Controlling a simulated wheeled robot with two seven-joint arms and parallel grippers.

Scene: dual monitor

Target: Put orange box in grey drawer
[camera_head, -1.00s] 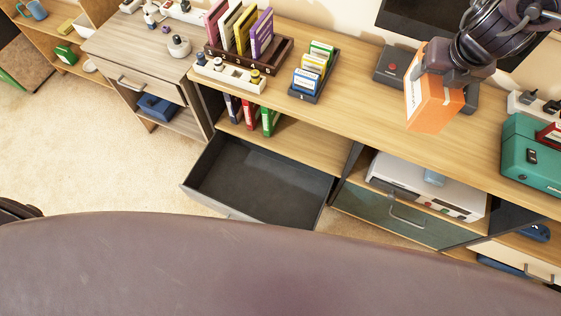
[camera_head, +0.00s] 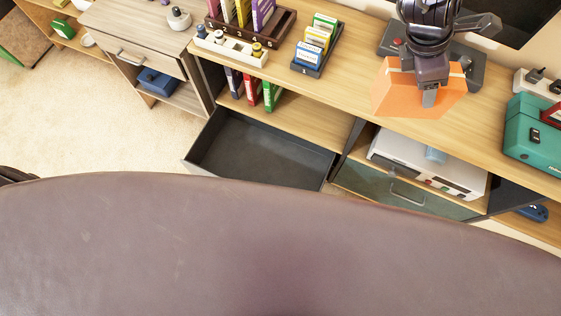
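The orange box (camera_head: 395,92) is held, tilted, in my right gripper (camera_head: 430,88) over the right part of the wooden cabinet top. One dark finger shows across the box's near face; the other finger is mostly hidden behind it. The grey drawer (camera_head: 262,150) is pulled open at the lower middle, left of and below the box. Its visible inside is empty, and its front is hidden behind the large dark rounded surface. My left gripper is not in view; only a dark piece of something shows at the left edge.
Book racks (camera_head: 315,45) stand on the cabinet top (camera_head: 365,75), left of the box. A dark device with a red button (camera_head: 398,41) is behind it. A teal case (camera_head: 533,130) is at the right. A white machine (camera_head: 425,165) sits on the shelf below.

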